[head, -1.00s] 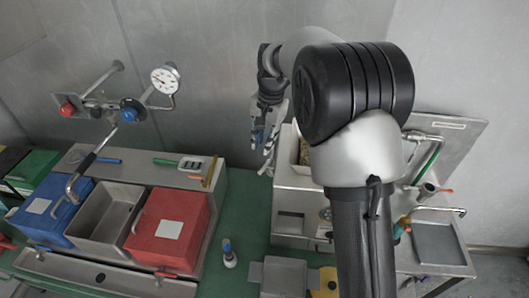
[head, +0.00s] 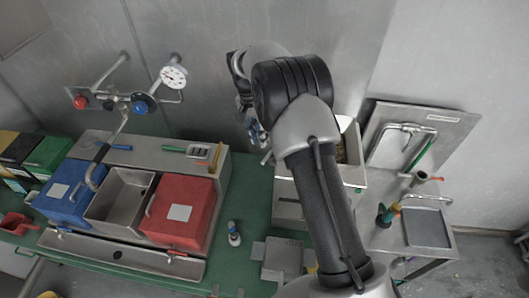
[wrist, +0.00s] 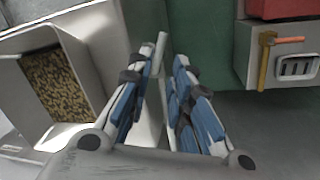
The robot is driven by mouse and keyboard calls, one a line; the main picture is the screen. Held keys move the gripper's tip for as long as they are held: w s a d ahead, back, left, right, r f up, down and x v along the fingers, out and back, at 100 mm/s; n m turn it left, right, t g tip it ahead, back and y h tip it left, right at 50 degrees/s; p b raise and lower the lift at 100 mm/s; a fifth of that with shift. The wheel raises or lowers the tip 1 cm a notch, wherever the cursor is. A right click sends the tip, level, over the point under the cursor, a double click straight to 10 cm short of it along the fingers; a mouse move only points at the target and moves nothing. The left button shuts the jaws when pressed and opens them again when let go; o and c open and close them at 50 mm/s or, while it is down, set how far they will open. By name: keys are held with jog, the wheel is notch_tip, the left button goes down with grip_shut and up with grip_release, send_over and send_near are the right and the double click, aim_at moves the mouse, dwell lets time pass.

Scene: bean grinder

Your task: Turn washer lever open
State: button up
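My gripper (head: 258,132) is at the left side of the box with beans, above the green bench. In the wrist view my gripper (wrist: 165,55) is open, with its blue-padded fingers apart. A pale grey bar (wrist: 161,48) stands out beside the bean box and shows between the fingertips; it could be a lever, and I cannot tell whether a finger touches it. I cannot tell for certain which part is the washer lever. A wall tap with a red knob (head: 80,102), a blue knob (head: 141,105) and a gauge (head: 174,76) is at the left.
The bean box (wrist: 85,55) is close on the left of the wrist view. A blue bin (head: 65,190), a grey bin (head: 118,205) and a red bin (head: 180,212) stand in a row. A metal sink stand (head: 428,228) is at the right. The green bench (head: 248,200) has a bare strip.

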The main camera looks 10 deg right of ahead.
aim_at(266, 158)
jog(key=f, duration=0.5)
jog(key=s+d+f+p, duration=0.1)
jog(key=f, duration=0.2)
jog(key=shift+d+f, duration=0.1)
jog(key=shift+f, duration=0.1)
jog(key=shift+c, duration=0.6)
grip_shut()
